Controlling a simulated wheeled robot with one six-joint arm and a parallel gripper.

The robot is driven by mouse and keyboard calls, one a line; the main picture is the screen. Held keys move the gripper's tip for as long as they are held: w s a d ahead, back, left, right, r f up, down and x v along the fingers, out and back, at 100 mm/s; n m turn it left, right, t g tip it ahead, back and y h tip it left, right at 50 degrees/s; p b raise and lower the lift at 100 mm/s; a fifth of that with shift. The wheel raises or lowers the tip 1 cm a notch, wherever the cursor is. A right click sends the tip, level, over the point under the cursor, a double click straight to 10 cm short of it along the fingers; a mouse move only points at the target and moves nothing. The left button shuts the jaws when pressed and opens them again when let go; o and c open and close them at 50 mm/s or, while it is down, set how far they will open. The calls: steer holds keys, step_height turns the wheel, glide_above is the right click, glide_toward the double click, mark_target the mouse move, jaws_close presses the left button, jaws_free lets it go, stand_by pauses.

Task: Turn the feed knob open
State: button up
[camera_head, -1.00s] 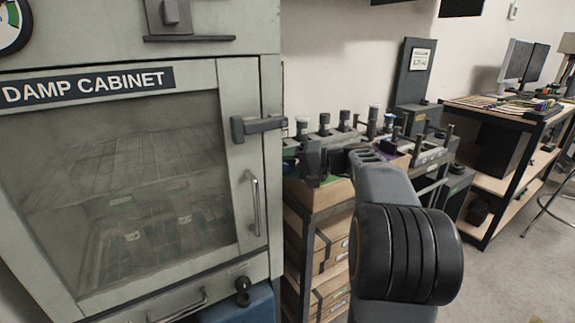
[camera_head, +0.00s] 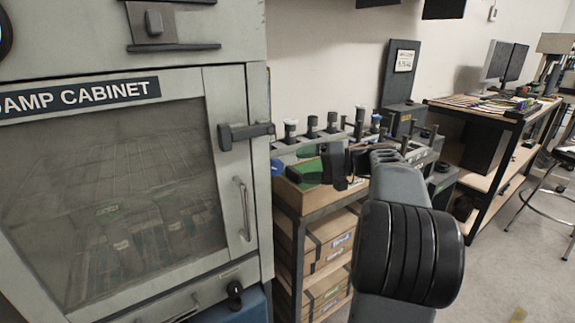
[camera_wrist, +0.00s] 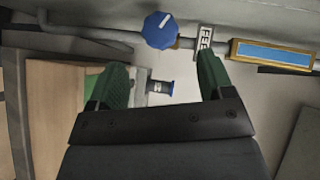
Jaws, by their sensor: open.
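The feed knob (camera_wrist: 161,30) is blue and many-sided, with a short white mark near its upper right edge. It sits on a grey pipe at the top of the wrist view, left of the white FEED label (camera_wrist: 204,42). My gripper (camera_wrist: 161,75) is open, with one green finger at each side and nothing held. The knob lies between the fingers from side to side, above their tips in the picture, and is not touched. In the head view, my gripper (camera_head: 320,172) is beside the cabinet's right edge. A small blue shape there may be the knob; I cannot tell.
The damp cabinet (camera_head: 120,190) stands at the left, its door shut. A shelf rack with boxes (camera_head: 322,255) and several black-capped items is behind my arm. A blue-and-gold plate (camera_wrist: 272,54) is right of the label.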

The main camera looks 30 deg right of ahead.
steer(key=shift+p+v, duration=0.35)
steer(key=shift+v, duration=2.35)
steer(key=shift+a, duration=0.1)
steer(key=s+a+r+g+h+p, duration=0.1)
steer(key=a+g+h+p, duration=0.1)
steer(key=a+p, duration=0.35)
steer(key=a+r+g+h+p, duration=0.1)
steer(key=a+g+p, duration=0.25)
steer(key=a, duration=0.35)
steer(key=s+a+r+n+h+p, duration=0.1)
steer(key=s+a+n+h+p, duration=0.2)
steer(key=s+p, duration=0.3)
steer(key=s+a+n+g+h+p, duration=0.1)
steer(key=s+a+n+h+p, duration=0.1)
steer(key=s+a+h+p, duration=0.3)
steer(key=s+h+p, duration=0.1)
steer(key=p, duration=0.2)
steer(key=shift+r+n, duration=0.4)
